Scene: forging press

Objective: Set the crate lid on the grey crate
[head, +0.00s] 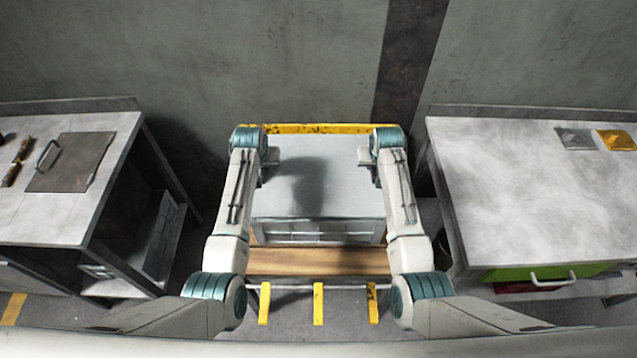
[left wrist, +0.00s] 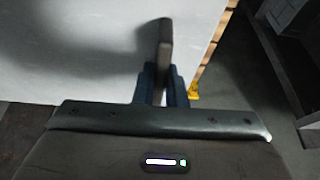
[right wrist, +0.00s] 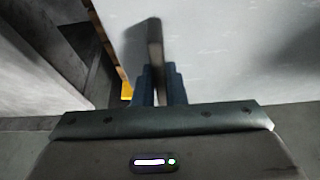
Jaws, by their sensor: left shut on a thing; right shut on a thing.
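The crate lid (head: 325,185) is a flat light grey panel in the middle of the head view, level over the grey crate (head: 318,238). The crate's front wall shows below the lid's near edge; whether the lid touches the rim all round I cannot tell. My left gripper (head: 268,168) is at the lid's left side, shut on an upright grip; this grip (left wrist: 165,40) shows in the left wrist view. My right gripper (head: 366,165) is at the right side, shut on the matching grip (right wrist: 155,38). The crate's inside is hidden.
The crate stands on a wooden-topped stand (head: 318,262) with a yellow bar (head: 320,128) behind and yellow strips in front. A left table (head: 40,210) holds a dark handled plate (head: 75,165). A right table (head: 530,200) has a green drawer (head: 545,272).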

